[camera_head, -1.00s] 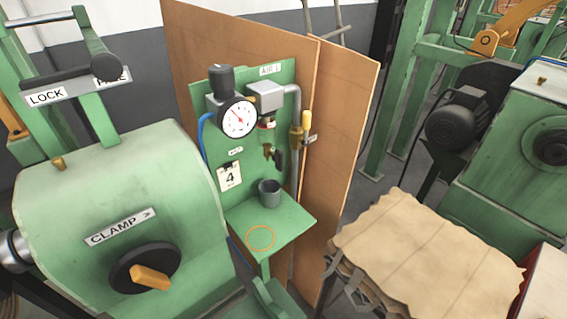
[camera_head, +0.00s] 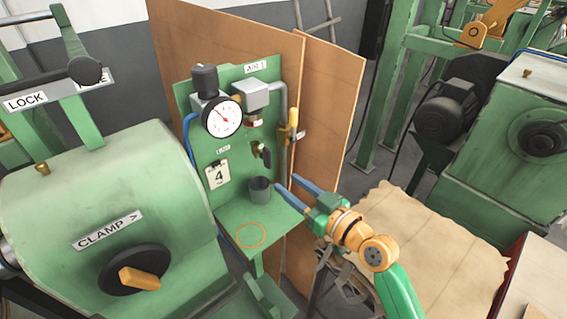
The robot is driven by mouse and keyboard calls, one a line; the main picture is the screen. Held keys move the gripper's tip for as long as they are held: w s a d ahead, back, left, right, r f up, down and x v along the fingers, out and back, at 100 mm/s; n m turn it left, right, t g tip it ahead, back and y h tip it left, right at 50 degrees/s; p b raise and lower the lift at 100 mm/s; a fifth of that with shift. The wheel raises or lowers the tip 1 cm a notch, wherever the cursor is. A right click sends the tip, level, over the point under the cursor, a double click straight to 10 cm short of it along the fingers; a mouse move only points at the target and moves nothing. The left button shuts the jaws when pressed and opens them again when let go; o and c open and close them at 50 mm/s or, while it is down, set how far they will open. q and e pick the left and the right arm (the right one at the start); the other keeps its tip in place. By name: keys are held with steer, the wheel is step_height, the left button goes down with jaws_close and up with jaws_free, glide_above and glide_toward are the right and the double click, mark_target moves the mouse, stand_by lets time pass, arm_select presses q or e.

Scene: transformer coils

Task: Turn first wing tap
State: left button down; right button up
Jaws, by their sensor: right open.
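A small brass tap with a dark wing-like handle (camera_head: 264,153) sits on the green panel marked AIR 1 (camera_head: 236,145), above a grey cup (camera_head: 259,190). A second brass valve with a yellow lever (camera_head: 294,122) is on the grey pipe to its right. I cannot tell from the picture which one is called the first. My right gripper (camera_head: 286,184) is open and empty, its two blue fingers pointing up and left. It is below and right of the wing tap; the left finger shows close beside the cup. My left gripper is not in view.
The green CLAMP machine (camera_head: 60,195) stands left. Brown paper sheets (camera_head: 440,230) lie to the right.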

mark_target(270, 159)
steer(key=shift+t+y, duration=0.3)
steer(key=shift+y, duration=0.1)
steer(key=w+a+r, duration=0.1)
steer(key=w, duration=0.1)
steer(key=w+a, duration=0.1)
steer(key=w, duration=0.1)
steer(key=w+a+r+p, duration=0.1)
steer(key=w+a, duration=0.1)
steer(key=shift+w+a+r, duration=0.1)
steer(key=shift+r, duration=0.25)
steer(key=shift+c, duration=0.2)
jaws_close()
